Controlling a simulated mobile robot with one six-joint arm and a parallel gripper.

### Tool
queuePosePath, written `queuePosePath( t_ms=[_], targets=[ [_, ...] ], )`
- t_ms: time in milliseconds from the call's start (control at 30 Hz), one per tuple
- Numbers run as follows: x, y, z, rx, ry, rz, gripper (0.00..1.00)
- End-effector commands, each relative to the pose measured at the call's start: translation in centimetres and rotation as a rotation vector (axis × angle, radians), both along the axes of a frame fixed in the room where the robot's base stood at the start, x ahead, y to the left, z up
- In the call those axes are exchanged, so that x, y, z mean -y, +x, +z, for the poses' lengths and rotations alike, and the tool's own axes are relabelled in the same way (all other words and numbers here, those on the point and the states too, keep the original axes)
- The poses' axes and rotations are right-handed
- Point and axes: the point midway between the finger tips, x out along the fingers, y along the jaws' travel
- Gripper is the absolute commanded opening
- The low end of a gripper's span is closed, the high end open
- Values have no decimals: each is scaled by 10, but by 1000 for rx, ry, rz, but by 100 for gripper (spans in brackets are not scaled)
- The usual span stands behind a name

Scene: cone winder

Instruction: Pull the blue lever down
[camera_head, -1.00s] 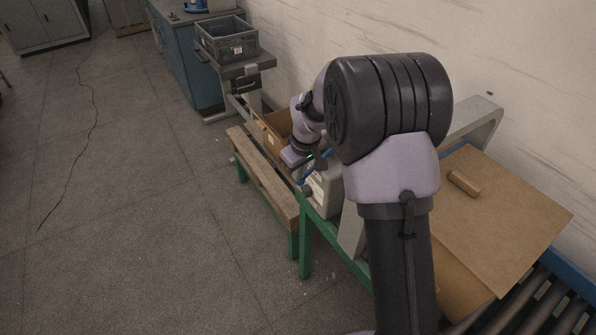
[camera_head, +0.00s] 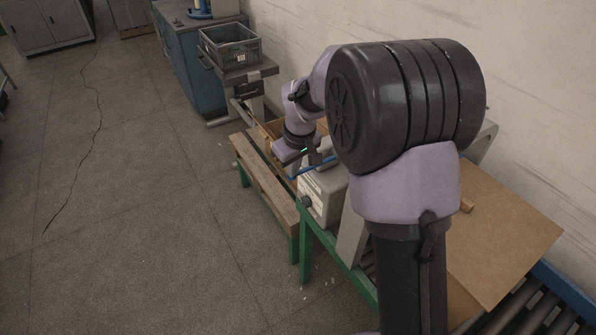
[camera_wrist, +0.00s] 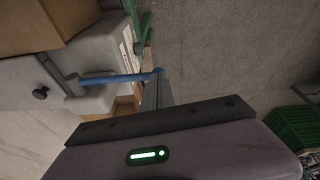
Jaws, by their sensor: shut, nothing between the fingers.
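The blue lever (camera_wrist: 115,78) sticks out sideways from a pivot on the grey machine housing (camera_wrist: 95,45) in the wrist view. In the head view the lever (camera_head: 322,165) shows as a thin blue bar just below my gripper (camera_head: 314,155). In the wrist view my gripper (camera_wrist: 158,80) is shut and empty, with its fingertips at the lever's free end. Whether they touch it I cannot tell. The head view shows the housing (camera_head: 325,194) with a dark knob on its front. My arm hides part of the machine.
A wooden bench (camera_head: 264,180) stands along the machine's left side. A grey crate (camera_head: 230,46) sits on a stand farther back. A brown board (camera_head: 505,235) lies at right, close to the wall. The floor at left is clear. A green crate (camera_wrist: 291,130) shows in the wrist view.

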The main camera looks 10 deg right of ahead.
Motion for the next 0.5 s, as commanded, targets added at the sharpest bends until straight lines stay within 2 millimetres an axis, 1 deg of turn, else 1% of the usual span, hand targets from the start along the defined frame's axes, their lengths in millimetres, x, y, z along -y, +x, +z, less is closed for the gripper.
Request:
queuePosePath(
  t_ms=[33, 100, 200, 333, 500],
  targets=[
    [-3, -3, 12, 1, 0, 1, 0],
    [-6, -7, 21, 1, -1, 1, 0],
    [-9, -11, 31, 1, 0, 0, 0],
    [-10, -14, 35, 0, 0, -1, 0],
    [-10, -14, 35, 0, -1, 0, 0]
  ],
)
